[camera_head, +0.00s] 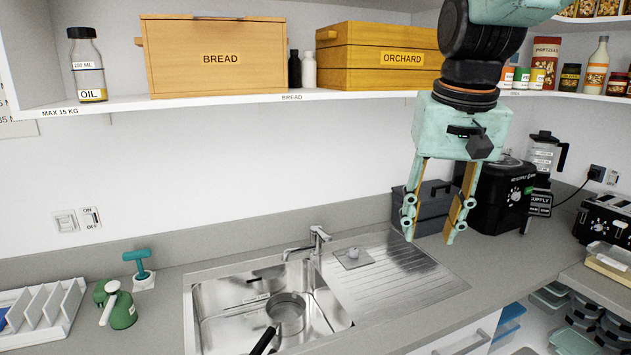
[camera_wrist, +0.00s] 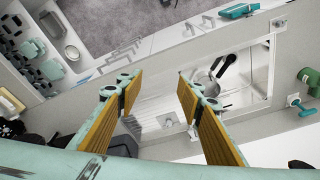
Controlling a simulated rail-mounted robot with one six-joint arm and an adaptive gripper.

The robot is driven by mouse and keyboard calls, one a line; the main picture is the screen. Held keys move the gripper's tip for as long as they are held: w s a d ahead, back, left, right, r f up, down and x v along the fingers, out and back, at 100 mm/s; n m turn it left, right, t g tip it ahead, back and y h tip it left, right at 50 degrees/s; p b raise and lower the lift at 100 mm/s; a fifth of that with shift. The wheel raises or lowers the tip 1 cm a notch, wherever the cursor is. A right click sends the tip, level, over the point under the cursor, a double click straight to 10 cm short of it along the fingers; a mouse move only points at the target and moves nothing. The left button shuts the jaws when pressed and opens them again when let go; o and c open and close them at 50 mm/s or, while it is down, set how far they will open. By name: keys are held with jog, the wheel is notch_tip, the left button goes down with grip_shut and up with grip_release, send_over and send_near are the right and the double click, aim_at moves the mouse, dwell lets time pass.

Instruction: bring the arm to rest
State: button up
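My gripper (camera_head: 430,238) hangs from my teal arm, pointing down, above the right end of the draining board. Its two yellow-padded fingers are spread apart with nothing between them. In the wrist view my gripper (camera_wrist: 158,78) also shows open and empty, with the sink area beyond it. My gripper looks clear of the counter, apart from the things around it. In the head view the fingers overlap a dark grey box (camera_head: 432,203) that stands behind them.
A sink (camera_head: 215,322) holds a pan (camera_head: 287,312); its tap (camera_head: 316,240) stands behind. The draining board (camera_head: 400,283) bears a small item (camera_head: 353,258). A black appliance (camera_head: 500,200) stands right. The shelf above holds a bread box (camera_head: 215,70) and orchard box (camera_head: 378,70).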

jog(key=s+f, duration=0.2)
jog(key=s, duration=1.1)
jog(key=s+f+n+t+b, duration=0.1)
jog(key=s+f, duration=0.2)
jog(key=s, duration=1.1)
jog(key=shift+s+n+t, duration=0.3)
